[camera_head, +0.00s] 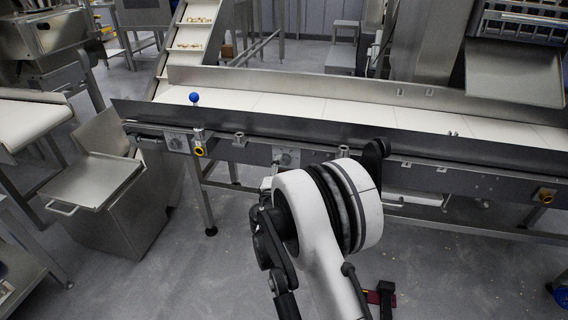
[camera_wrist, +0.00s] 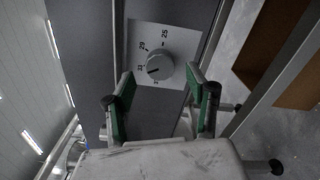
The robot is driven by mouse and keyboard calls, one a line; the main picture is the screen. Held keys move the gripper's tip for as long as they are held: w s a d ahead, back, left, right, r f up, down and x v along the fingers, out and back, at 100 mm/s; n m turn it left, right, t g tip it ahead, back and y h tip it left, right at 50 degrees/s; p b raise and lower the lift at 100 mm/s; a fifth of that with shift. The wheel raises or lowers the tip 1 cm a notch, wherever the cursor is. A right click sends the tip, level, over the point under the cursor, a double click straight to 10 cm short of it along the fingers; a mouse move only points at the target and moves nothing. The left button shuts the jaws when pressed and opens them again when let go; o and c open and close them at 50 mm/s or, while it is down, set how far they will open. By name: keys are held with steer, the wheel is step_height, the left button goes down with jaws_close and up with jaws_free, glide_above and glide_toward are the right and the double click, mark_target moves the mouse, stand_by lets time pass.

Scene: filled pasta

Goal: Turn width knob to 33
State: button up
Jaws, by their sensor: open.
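The width knob (camera_wrist: 159,65) is a round grey dial on a pale scale plate (camera_wrist: 181,40) in the wrist view. The numbers 25 and 29 are readable, and a mark that looks like 33 is at the knob's left. A dark line on the knob points to the lower left, near that mark; the exact reading is too small to tell. My gripper (camera_wrist: 160,82) is open, its green-padded fingers on both sides of the knob's lower part. In the head view my arm largely hides the gripper, near a dial plate (camera_head: 286,157) on the conveyor's front.
The conveyor (camera_head: 230,101) with a white belt runs across the head view. Another dial plate (camera_head: 177,142) and a yellow-ringed button (camera_head: 199,151) are on its front at the left.

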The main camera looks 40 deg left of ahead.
steer(key=v, duration=0.8)
steer(key=shift+w, duration=0.1)
